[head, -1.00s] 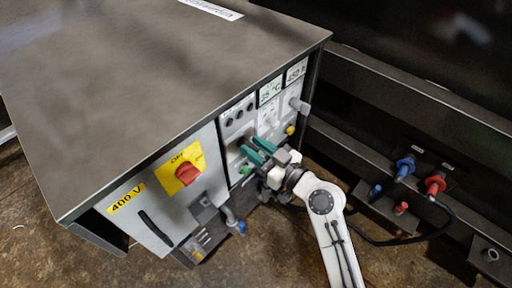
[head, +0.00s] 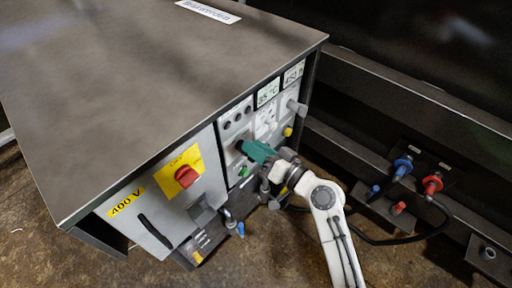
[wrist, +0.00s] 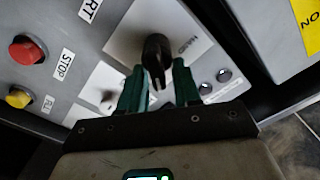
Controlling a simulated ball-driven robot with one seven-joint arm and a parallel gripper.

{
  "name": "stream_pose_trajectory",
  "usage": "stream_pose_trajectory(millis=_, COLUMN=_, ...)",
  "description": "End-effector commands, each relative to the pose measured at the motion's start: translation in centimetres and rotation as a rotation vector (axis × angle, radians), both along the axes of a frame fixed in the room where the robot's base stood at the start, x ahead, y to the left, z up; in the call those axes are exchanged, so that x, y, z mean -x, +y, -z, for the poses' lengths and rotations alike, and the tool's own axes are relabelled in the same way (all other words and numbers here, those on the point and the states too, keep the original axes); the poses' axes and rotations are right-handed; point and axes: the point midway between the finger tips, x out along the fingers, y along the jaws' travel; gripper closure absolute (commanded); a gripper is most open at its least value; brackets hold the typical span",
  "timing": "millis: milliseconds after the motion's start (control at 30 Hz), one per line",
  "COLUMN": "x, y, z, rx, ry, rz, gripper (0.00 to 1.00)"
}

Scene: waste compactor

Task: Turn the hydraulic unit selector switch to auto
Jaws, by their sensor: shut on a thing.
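The selector switch (wrist: 157,48) is a black knob on a light grey plate in the wrist view, with the word HAND beside it. My gripper (wrist: 158,75) has its two green fingers on either side of the knob and is shut on it. In the head view my gripper (head: 246,147) reaches the front panel of the grey hydraulic unit (head: 130,80), and its fingers hide the knob. I cannot read the AUTO mark or tell the exact knob position.
A red STOP button (wrist: 27,50) and a yellow button (wrist: 18,97) are on the same panel. A red main switch (head: 187,177) on a yellow plate is left of my gripper. Hoses with blue (head: 403,167) and red (head: 432,184) fittings lie to the right.

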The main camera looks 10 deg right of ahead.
Motion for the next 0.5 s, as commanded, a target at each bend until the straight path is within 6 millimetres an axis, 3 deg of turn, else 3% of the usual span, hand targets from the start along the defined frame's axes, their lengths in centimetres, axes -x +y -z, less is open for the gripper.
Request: stream_pose_trajectory(millis=500, x=-0.07, y=-0.25, z=0.3, rx=-0.117, ry=0.089, rz=0.0, gripper=0.98)
